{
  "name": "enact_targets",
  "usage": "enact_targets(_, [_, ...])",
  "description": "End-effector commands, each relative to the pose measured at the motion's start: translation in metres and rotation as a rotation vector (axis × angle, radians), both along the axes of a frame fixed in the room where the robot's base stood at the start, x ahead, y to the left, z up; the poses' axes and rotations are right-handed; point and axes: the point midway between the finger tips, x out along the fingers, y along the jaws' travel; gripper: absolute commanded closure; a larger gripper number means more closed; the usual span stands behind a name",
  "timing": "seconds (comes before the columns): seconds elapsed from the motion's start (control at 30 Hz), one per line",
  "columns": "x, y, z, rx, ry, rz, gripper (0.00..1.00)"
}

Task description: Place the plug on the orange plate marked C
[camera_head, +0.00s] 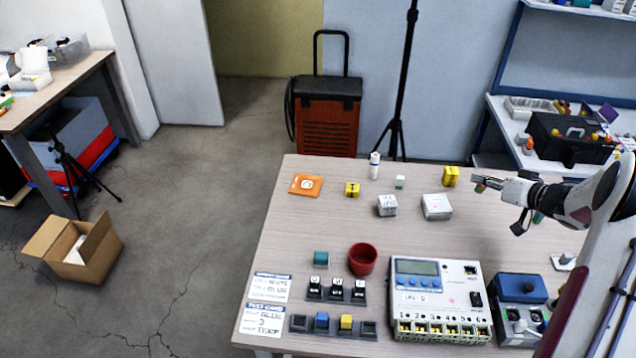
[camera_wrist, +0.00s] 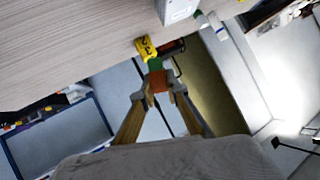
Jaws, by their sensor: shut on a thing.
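The orange plate (camera_head: 306,184) lies flat at the far left of the table, with a pale mark on it that is too small to read. My gripper (camera_head: 480,181) is over the right side of the table, well to the right of the plate. It is shut on a small red and green piece, which I take to be the plug (camera_head: 480,188). In the wrist view the plug (camera_wrist: 158,82) sits between both fingertips (camera_wrist: 157,93), orange-red near them and green beyond. Nothing is on the plate.
A yellow block (camera_head: 450,176), white boxes (camera_head: 436,207), a small yellow cube (camera_head: 352,189) and a white bottle (camera_head: 374,166) stand between gripper and plate. A red cup (camera_head: 362,259), a meter unit (camera_head: 438,300) and block racks fill the front. Space around the plate is clear.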

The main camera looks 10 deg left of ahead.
Motion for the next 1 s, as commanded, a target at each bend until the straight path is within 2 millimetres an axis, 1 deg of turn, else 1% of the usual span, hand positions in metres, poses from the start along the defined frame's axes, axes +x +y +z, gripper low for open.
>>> enact_targets(0.27, [0.015,0.076,-0.002,-0.031,-0.016,0.104,1.00])
enact_targets(0.3, [0.017,0.089,-0.002,-0.036,-0.019,0.121,1.00])
enact_targets(0.6, [0.031,0.182,0.000,-0.063,-0.040,0.233,1.00])
enact_targets(0.87, [0.036,0.264,0.001,-0.085,-0.057,0.322,1.00])
enact_targets(1.0, [0.037,0.308,0.002,-0.095,-0.069,0.369,1.00])
